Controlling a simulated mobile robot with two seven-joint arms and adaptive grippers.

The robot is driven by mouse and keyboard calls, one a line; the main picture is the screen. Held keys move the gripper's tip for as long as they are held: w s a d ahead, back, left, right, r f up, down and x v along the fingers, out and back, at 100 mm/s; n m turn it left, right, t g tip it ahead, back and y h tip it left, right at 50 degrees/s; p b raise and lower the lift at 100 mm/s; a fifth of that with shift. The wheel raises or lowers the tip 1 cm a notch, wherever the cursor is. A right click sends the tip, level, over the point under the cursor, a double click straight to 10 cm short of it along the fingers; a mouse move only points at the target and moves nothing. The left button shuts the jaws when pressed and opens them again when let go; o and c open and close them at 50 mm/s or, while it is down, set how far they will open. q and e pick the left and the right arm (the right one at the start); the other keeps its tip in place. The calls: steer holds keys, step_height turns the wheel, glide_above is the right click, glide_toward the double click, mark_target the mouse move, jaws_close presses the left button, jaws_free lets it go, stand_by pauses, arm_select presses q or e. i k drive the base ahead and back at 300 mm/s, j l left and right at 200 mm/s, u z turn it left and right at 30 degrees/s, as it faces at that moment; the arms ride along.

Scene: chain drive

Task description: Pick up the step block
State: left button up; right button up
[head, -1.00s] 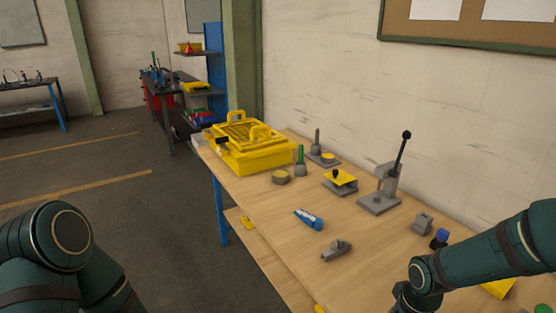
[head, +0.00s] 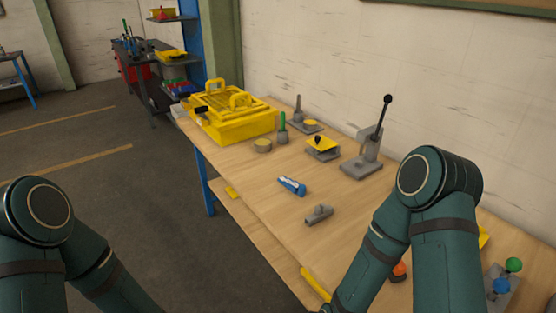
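A small grey metal piece with a raised part (head: 318,214) lies on the wooden workbench (head: 262,187), near its front edge. I cannot tell for certain whether it is the step block. The bench area behind my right arm is hidden, including where another small grey block stood in the earlier view. My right arm comes down over the right part of the bench, and its gripper is below the picture. My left arm is at the lower left, off the bench, and its gripper is out of view too.
A yellow crate (head: 236,126) stands at the bench's far end. A lever press (head: 363,152), a yellow-topped fixture (head: 322,147), a green-handled tool (head: 282,128) and a blue tool (head: 291,186) stand or lie nearby. Green and blue knobs (head: 513,265) are at lower right.

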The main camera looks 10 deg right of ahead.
mark_target(294, 186)
steer(key=z, duration=1.2)
steer(key=j+z, duration=0.35)
steer(key=i+j+z, duration=0.1)
steer(key=z, duration=0.25)
steer(key=j+z, duration=0.35)
steer(key=k+j+z, duration=0.1)
steer(key=j+z, duration=0.2)
steer(key=j, duration=0.15)
steer(key=k+j+z, duration=0.15)
steer(key=j+z, duration=0.15)
steer(key=j, duration=0.15)
steer(key=k+j+z, duration=0.1)
steer(key=j, duration=0.2)
steer(key=k+j+z, duration=0.1)
steer(key=j, duration=0.25)
steer(key=k+j, duration=0.15)
steer(key=j+z, duration=0.05)
steer(key=j, duration=0.1)
